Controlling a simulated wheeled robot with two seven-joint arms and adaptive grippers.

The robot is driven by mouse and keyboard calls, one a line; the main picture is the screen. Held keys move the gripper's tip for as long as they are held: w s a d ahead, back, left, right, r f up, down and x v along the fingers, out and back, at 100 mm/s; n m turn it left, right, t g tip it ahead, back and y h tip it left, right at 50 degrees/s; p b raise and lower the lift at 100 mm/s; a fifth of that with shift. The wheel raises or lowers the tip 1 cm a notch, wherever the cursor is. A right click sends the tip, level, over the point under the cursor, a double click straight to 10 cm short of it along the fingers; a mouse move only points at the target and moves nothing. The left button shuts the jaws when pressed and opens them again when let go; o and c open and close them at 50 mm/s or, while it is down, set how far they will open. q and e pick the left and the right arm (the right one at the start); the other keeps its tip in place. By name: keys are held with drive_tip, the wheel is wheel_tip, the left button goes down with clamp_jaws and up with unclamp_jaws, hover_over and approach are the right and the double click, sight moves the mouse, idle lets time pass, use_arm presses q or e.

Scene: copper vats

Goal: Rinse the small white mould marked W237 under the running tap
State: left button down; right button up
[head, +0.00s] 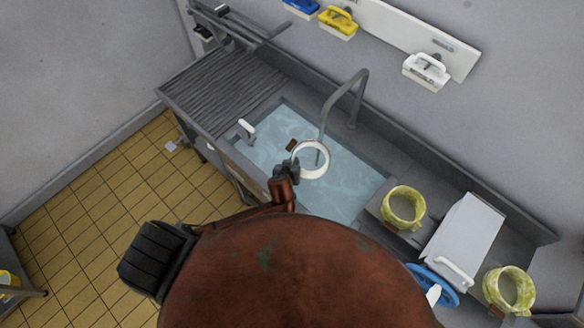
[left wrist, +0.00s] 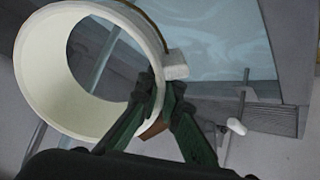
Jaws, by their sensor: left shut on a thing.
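My left gripper (head: 288,166) is shut on the wall of a white ring-shaped mould (head: 325,166), held over the water-filled sink (head: 345,200) under the tap (head: 357,92). A thin pale streak below the spout shows within the ring's opening; I cannot tell whether water touches the wall. In the left wrist view the mould (left wrist: 48,92) is tilted, with its open end towards the camera and a small block on its rim. The dark green fingers (left wrist: 160,95) pinch it there. Its inside looks clean and white. No W237 marking is readable. My right gripper is out of view.
Two yellow-stained ring moulds (head: 403,223) (head: 524,289) stand right of the sink, with a pale lidded box (head: 466,235) between them. A ribbed drainboard (head: 222,88) is bare at left. Blue, yellow and white brushes (head: 427,70) hang on the wall rail.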

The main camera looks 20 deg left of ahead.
use_arm(q)
drive_tip(key=shift+w+a+f+b, duration=0.15)
drive_tip(key=shift+w+b, duration=0.05)
drive_tip(key=shift+w, duration=0.6)
drive_tip(key=shift+w+a+f+b, duration=0.1)
drive_tip(key=shift+w+b, duration=0.1)
drive_tip(key=shift+w, duration=0.6)
drive_tip(key=shift+w+a+f+b, duration=0.15)
drive_tip(key=shift+w+b, duration=0.05)
drive_tip(key=shift+w, duration=0.6)
drive_tip(key=shift+s, duration=0.1)
drive_tip(key=shift+s, duration=0.2)
drive_tip(key=shift+s+d+p, duration=0.25)
drive_tip(key=shift+s+p, duration=0.2)
drive_tip(key=shift+s, duration=0.8)
drive_tip(key=shift+s+d+p, duration=0.25)
drive_tip(key=shift+s+p, duration=0.15)
drive_tip(key=shift+s, duration=0.85)
drive_tip(key=shift+s+d, duration=0.2)
drive_tip(key=shift+s, duration=1)
